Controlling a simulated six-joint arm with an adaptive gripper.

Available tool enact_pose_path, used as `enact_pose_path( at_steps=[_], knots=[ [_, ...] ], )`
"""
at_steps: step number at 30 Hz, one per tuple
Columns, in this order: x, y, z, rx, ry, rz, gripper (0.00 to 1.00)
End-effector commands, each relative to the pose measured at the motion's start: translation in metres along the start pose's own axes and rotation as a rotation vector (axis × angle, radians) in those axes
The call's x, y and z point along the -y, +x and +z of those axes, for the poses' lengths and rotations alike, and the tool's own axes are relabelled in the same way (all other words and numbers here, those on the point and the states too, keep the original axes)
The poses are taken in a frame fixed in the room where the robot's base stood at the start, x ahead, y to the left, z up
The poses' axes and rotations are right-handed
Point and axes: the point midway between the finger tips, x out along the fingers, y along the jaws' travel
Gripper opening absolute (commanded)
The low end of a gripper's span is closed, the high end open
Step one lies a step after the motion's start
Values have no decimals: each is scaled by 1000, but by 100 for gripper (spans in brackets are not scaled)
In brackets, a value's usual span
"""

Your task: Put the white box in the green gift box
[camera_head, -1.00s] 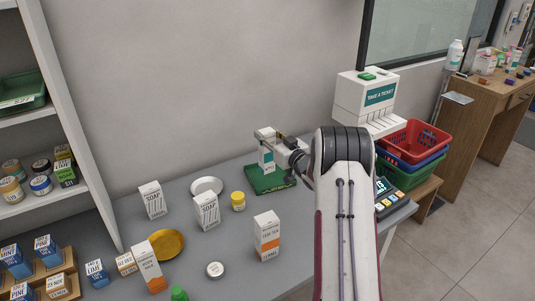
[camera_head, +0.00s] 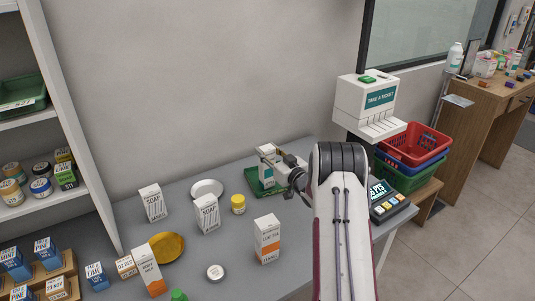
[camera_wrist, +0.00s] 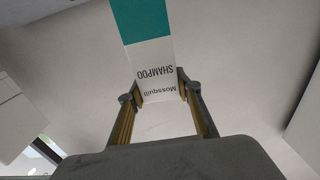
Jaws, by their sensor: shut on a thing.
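In the wrist view the same box (camera_wrist: 155,70) reads "Mosquill SHAMPOO", upside down in the picture, between my two fingers (camera_wrist: 160,92). The green gift box (camera_head: 255,183) lies on the grey counter near the wall, directly below and around the white box in the picture. My gripper hides part of it. I cannot tell whether the white box touches its floor.
An orange-and-white box (camera_head: 267,238) stands nearer. A card terminal (camera_head: 388,203) and a ticket dispenser (camera_head: 368,102) are at the right.

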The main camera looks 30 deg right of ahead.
Motion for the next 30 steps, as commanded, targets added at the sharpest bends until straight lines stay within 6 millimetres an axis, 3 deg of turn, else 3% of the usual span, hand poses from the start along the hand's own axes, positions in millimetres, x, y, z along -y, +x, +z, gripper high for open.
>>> enact_pose_path(
  at_steps=[18, 19, 20, 21, 30],
  knots=[
    [0, 0, 11, -2, -1, 0, 0],
    [0, 0, 11, -1, -1, 1, 39],
    [0, 0, 11, -1, -1, 1, 46],
    [0, 0, 11, -1, -1, 1, 50],
    [0, 0, 11, -1, 0, 0, 50]
  ],
)
